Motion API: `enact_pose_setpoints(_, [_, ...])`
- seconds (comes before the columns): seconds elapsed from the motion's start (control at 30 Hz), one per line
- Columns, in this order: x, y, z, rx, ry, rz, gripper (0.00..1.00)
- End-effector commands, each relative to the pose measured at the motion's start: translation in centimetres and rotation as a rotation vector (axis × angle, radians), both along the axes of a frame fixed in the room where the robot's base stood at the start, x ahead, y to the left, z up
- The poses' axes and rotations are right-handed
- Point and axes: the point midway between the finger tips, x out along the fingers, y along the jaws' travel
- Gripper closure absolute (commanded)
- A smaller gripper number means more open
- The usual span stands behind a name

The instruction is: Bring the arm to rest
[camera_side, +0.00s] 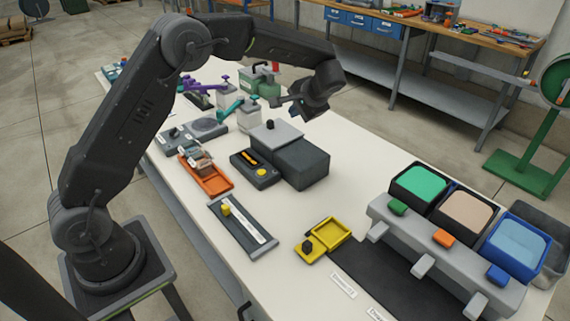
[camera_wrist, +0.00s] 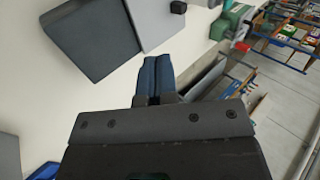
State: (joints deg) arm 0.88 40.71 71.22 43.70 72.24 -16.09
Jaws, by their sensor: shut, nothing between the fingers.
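My gripper (camera_side: 296,107) is raised over the far part of the white table (camera_side: 185,225), beyond a dark grey box (camera_side: 303,164) with a light grey lid beside it. In the wrist view my gripper (camera_wrist: 155,62) shows two blue fingertips pressed together, with nothing between them. The grey box (camera_wrist: 92,40) shows at the upper left there, apart from the fingers. My arm is bent, with its elbow high above the table.
Dispensers with green, tan and blue tops (camera_side: 418,183) stand at the right. A yellow tray (camera_side: 334,230), an orange tray (camera_side: 212,181) and a slider panel (camera_side: 243,228) lie nearer. Bare table lies between these.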

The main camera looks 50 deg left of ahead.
Motion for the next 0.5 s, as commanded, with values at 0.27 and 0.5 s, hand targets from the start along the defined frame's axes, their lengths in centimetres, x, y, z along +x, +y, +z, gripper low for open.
enact_pose_setpoints(0.27, [-8.4,-3.4,8.1,-0.216,-0.095,-0.044,1.00])
enact_pose_setpoints(0.5, [-16.9,-6.4,11.8,-0.390,-0.192,-0.086,1.00])
